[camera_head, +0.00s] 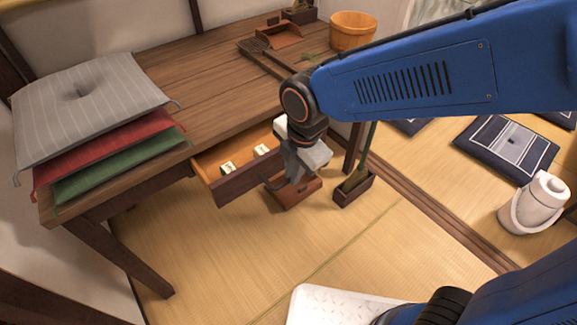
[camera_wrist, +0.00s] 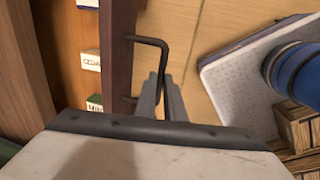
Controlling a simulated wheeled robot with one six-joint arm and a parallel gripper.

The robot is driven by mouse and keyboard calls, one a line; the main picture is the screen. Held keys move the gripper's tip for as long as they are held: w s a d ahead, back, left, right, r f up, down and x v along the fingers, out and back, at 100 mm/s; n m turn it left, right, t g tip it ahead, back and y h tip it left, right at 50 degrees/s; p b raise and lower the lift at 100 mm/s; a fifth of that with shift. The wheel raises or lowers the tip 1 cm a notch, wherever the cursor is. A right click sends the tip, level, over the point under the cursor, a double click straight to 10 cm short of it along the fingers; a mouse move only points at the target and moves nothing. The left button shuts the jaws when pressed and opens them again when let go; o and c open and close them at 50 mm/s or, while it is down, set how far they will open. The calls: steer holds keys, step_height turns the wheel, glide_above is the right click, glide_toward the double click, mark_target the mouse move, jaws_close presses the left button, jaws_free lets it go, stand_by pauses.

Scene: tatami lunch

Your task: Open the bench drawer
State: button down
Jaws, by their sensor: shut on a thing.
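The wooden bench (camera_head: 180,85) stands against the wall, and its drawer (camera_head: 238,183) is pulled partly out, with its inside showing. Small white-topped boxes with printed labels (camera_head: 227,167) lie in it, and they also show in the wrist view (camera_wrist: 91,59). The dark drawer front (camera_wrist: 121,60) carries a black bar handle (camera_wrist: 152,42). My gripper (camera_head: 289,176) is at the front's right part. In the wrist view, the fingers of my gripper (camera_wrist: 163,90) are shut on the handle; the fingers hide part of it.
Grey, red and green cushions (camera_head: 85,100) are stacked on the bench's left. A brown box (camera_head: 294,192) and a dark planter-like box (camera_head: 353,190) stand on the tatami near the gripper. Open tatami (camera_head: 215,255) lies before the drawer. A white pot (camera_head: 535,205) is at right.

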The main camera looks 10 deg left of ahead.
steer(key=c, duration=1.8)
jaws_free()
steer(key=shift+c, duration=0.2)
step_height(320, 180, up, 17)
steer(key=s+d, duration=0.2)
steer(key=shift+d, duration=0.2)
steer(key=w+d+f+m+t, duration=0.1)
steer(key=d+m, duration=0.5)
steer(key=d, duration=0.4)
steer(key=w+d+f+m+t, duration=0.1)
steer(key=w+d+m, duration=0.1)
steer(key=d+m, duration=0.6)
steer(key=s+d+f+m, duration=0.3)
steer(key=d+m, duration=0.4)
steer(key=d, duration=0.1)
steer(key=s+d+f+m+t+h, duration=0.1)
steer(key=s+d+f+m, duration=0.2)
steer(key=d+m, duration=0.4)
steer(key=shift+s+d+f+h, duration=0.3)
steer(key=shift+s+d+f, duration=0.1)
steer(key=shift+d, duration=0.5)
